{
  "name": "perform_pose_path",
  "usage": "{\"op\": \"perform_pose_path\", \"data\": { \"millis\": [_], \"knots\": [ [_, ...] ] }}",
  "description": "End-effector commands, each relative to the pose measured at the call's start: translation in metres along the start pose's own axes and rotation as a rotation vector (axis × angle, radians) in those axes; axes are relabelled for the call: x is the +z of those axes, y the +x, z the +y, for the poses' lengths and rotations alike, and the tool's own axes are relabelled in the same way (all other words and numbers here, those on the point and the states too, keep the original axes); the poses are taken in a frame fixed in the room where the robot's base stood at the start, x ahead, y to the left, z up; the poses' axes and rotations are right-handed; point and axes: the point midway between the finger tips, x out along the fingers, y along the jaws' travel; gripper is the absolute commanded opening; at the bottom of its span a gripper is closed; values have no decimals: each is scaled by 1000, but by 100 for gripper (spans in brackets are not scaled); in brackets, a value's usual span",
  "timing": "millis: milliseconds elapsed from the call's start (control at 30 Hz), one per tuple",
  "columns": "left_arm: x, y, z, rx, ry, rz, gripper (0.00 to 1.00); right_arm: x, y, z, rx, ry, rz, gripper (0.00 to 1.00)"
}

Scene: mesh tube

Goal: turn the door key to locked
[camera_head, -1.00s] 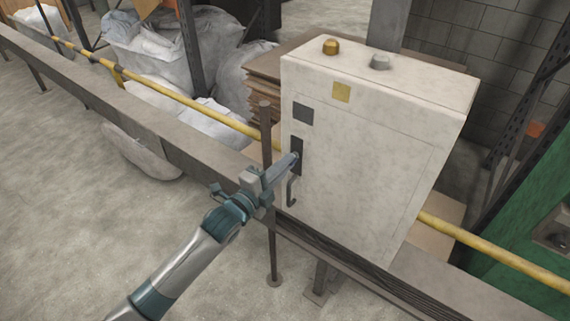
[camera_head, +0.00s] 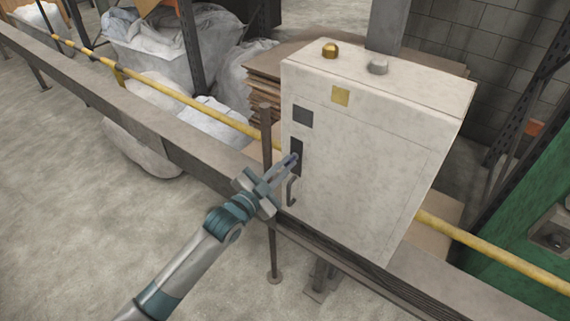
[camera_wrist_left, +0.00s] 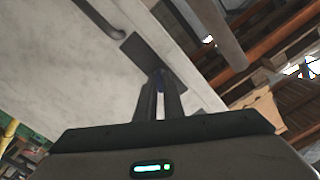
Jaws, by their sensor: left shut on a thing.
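A white cabinet (camera_head: 355,175) stands upright with its door facing me. A dark lock plate (camera_head: 296,152) sits on the left part of the door and also shows in the left wrist view (camera_wrist_left: 136,52). My left gripper (camera_head: 293,160) reaches in from the left with its fingertips at this plate. The gripper in the left wrist view (camera_wrist_left: 160,82) is shut on the key, with a small bluish part (camera_wrist_left: 160,84) showing between the fingers. Most of the key is hidden by the fingers. My right gripper is not in view.
A curved door handle (camera_head: 291,192) is just below the plate; it also shows in the left wrist view (camera_wrist_left: 100,18). A thin upright post (camera_head: 267,135) stands left of the cabinet.

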Motion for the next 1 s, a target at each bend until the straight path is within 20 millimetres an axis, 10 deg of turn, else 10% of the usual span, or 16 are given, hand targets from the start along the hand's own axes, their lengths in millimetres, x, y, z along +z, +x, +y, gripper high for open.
{"op": "perform_pose_path", "data": {
  "millis": [1000],
  "knots": [
    [1,0,1,1,-611,-2,0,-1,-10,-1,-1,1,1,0]
  ]
}}
